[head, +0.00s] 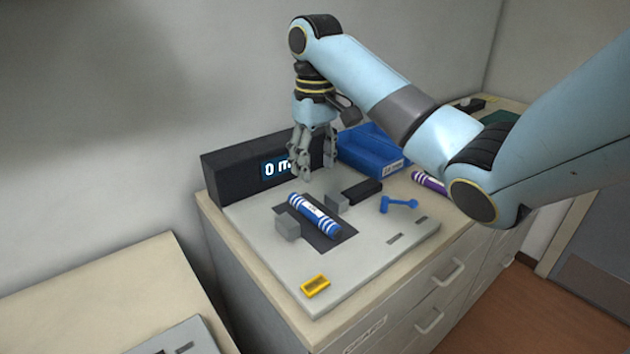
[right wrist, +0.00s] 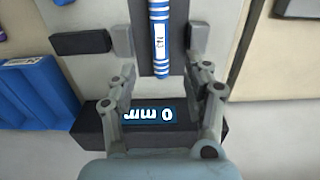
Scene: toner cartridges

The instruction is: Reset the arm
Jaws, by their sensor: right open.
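My right gripper (head: 314,172) is open and empty, pointing down above the back of the grey board, in front of the black display box (head: 232,177). In the right wrist view its open fingers (right wrist: 168,82) frame the lit display, with nothing between them. A blue toner cartridge (head: 314,215) with white stripes and a label lies on a dark strip between two grey blocks, apart from the gripper. The same cartridge shows at the top of the right wrist view (right wrist: 160,35). My left gripper is not in view.
A blue bin (head: 372,152) stands behind the board on the right. A black block (head: 362,190), a blue tool (head: 399,204) and a yellow piece (head: 315,286) lie on the board (head: 385,255). A purple cartridge (head: 428,181) lies farther right. Another cabinet top (head: 110,290) is at the left.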

